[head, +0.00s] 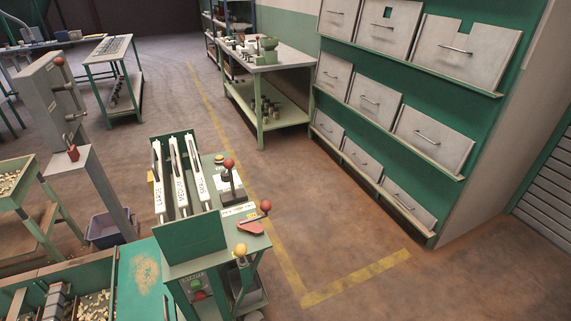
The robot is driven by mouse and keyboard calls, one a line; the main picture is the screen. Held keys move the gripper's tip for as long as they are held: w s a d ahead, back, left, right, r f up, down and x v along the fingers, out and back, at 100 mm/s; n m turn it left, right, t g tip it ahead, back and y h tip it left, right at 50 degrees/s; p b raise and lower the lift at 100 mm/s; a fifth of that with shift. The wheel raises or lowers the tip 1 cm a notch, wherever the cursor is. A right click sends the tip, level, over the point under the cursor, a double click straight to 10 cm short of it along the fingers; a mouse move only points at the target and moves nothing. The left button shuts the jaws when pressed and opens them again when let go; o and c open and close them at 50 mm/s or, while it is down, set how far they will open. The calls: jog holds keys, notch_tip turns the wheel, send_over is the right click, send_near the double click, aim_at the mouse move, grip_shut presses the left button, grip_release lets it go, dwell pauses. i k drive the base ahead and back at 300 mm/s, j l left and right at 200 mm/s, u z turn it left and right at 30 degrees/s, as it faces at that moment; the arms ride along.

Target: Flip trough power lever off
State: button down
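A green trough machine (193,238) stands in the lower middle of the head view, with three white channels that seem to be labelled LARGE, MEDIUM and SMALL. On its right side a dark lever with a red ball knob (229,164) stands upright on a white plate. Closer to me, a second lever with a red ball knob (265,206) points to the right above a red piece (250,228). A yellow knob (240,249) sits on the front right corner. I cannot tell which of these is the trough power lever. My gripper is not in view.
Nut-filled green bins (95,306) stand at the lower left, beside a grey post (90,180) and a purple crate (112,228). A green workbench (268,72) stands behind. A hopper cabinet (400,95) fills the right. The floor (330,235) right of the machine is clear.

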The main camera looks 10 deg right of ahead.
aim_at(249, 225)
jog(key=i+l+z, duration=0.1)
jog(key=i, duration=0.75)
